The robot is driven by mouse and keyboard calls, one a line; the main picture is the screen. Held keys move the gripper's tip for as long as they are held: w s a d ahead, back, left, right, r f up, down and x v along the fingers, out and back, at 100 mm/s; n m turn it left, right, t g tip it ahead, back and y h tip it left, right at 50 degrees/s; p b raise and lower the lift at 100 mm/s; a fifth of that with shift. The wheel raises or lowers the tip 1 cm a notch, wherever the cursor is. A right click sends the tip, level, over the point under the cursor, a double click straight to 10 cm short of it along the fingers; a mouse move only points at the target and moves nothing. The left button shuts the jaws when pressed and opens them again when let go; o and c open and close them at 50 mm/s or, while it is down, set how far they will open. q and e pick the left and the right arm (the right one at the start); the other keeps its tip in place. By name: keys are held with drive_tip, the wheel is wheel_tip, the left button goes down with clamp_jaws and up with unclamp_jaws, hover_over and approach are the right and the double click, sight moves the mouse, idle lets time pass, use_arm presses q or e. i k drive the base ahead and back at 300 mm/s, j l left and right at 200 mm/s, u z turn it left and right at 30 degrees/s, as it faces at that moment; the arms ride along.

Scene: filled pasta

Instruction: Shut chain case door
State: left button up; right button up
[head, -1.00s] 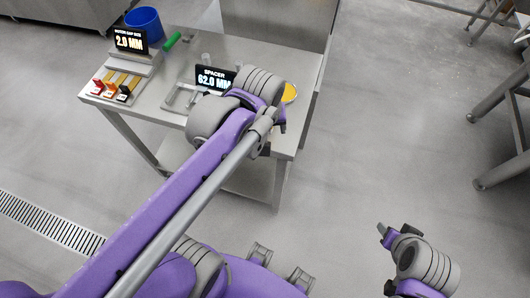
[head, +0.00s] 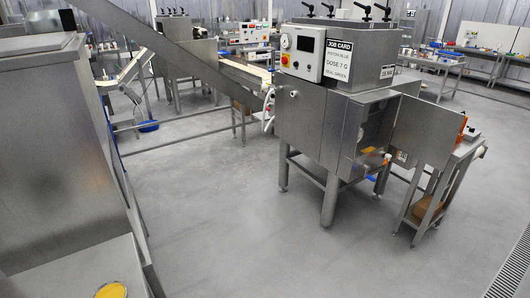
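A steel machine (head: 325,125) on legs stands right of centre, with a control panel on its front. A flat steel panel (head: 425,130) stands out from its right side like an open door. No label shows whether this is the chain case door. An opening with something orange inside shows at the machine's right face, left of that panel. Neither of my grippers is in view.
A job card (head: 348,57) sits on the machine. A small side table (head: 440,190) with a box stands at the right. A large steel cabinet (head: 60,150) fills the left, with a yellow round dish (head: 111,290) below. Open grey floor (head: 220,230) lies between.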

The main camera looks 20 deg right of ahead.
sight(427, 131)
drive_tip(key=l+u, duration=0.1)
drive_tip(key=l, duration=1.65)
drive_tip(key=l+u, duration=0.15)
drive_tip(key=l, duration=0.9)
drive_tip(key=i+l+u, duration=0.15)
drive_tip(key=l, duration=0.95)
drive_tip(key=k+l+u, duration=0.15)
drive_tip(key=l, duration=0.95)
drive_tip(key=l+u, duration=0.15)
drive_tip(key=l, duration=0.9)
drive_tip(key=l+u, duration=0.15)
drive_tip(key=l, duration=0.95)
drive_tip(key=i+l, duration=0.1)
drive_tip(key=l, duration=0.4)
drive_tip(key=i+l+u, duration=0.1)
drive_tip(key=l, duration=0.45)
